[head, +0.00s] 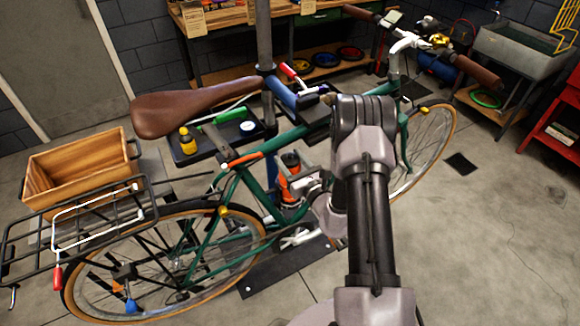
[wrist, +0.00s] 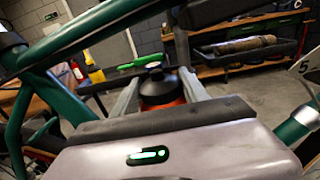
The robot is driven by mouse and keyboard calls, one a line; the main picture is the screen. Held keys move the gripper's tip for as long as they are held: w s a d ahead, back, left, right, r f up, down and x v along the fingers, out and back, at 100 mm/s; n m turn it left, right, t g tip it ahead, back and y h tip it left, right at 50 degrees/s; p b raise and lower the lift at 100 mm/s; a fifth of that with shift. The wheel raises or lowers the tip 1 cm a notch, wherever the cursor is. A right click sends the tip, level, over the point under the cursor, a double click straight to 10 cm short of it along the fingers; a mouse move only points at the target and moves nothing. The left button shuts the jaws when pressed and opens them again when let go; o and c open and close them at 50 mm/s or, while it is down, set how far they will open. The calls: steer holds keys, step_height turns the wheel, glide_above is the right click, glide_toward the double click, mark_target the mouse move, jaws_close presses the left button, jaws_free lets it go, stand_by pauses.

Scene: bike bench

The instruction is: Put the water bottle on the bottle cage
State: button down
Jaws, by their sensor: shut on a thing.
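The water bottle (head: 289,186) is orange with a dark cap and stands roughly upright inside the green bike frame's main triangle. In the wrist view its black cap (wrist: 157,86) rises between the two grey fingers, with a little orange below. My gripper (head: 303,181) is shut on the bottle, reaching into the frame from the right. The fingers also show in the wrist view (wrist: 160,90). The green bike (head: 256,198) is held in a repair stand. I cannot make out the bottle cage; the bottle, gripper and tubes cover that area, so contact between bottle and cage cannot be told.
A black tool tray (head: 200,152) with a yellow bottle (head: 187,143) and a green tool (head: 222,116) is behind the frame. A green tube (wrist: 95,32) crosses close above the gripper in the wrist view. A wooden crate (head: 75,170) is at left.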

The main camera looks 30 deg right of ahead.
step_height(320, 180, down, 3)
steer(key=shift+r+b, duration=0.1)
steer(key=shift+b, duration=0.35)
steer(key=shift+r, duration=0.15)
steer(key=c, duration=0.6)
jaws_free()
steer(key=s+p, duration=0.1)
steer(key=s, duration=1.1)
steer(key=shift+d, duration=0.2)
steer(key=shift+s, duration=0.1)
